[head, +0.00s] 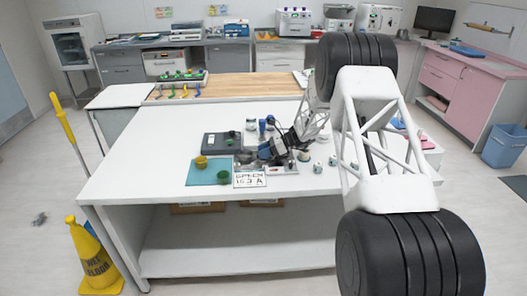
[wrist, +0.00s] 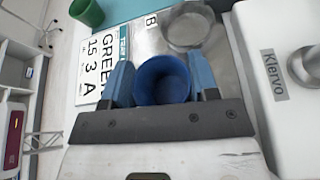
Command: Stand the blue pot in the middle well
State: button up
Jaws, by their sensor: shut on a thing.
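My gripper (wrist: 162,88) is shut on the blue pot (wrist: 162,75), with one blue finger on each side of its wall. The pot's open mouth faces the wrist camera, and its base is hidden. Just beyond it in the wrist view is a round metal-rimmed well (wrist: 187,45) on a silvery plate, beside a letter B. I cannot tell whether the pot's base touches anything. In the head view my gripper (head: 268,153) is over the middle of the white table, behind a printed card (head: 249,180) reading "GREEN 15 3 A".
A teal mat (head: 203,178) holds a yellow pot (head: 201,162) and a green pot (head: 223,177) left of the card. A dark grey box (head: 214,143) stands behind them. A white unit marked Klervo (wrist: 285,130) is close on the right in the wrist view. The table's left side is clear.

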jog(key=shift+r, duration=0.75)
dwell(0.5)
jog(key=shift+f, duration=0.85)
dwell(1.1)
jog(key=o, duration=0.6)
jog(key=shift+d+r, duration=0.1)
jog(key=shift+d, duration=0.05)
jog(key=shift+v, duration=5.35)
jog(key=shift+s+r, duration=0.1)
jog(key=shift+s, duration=0.05)
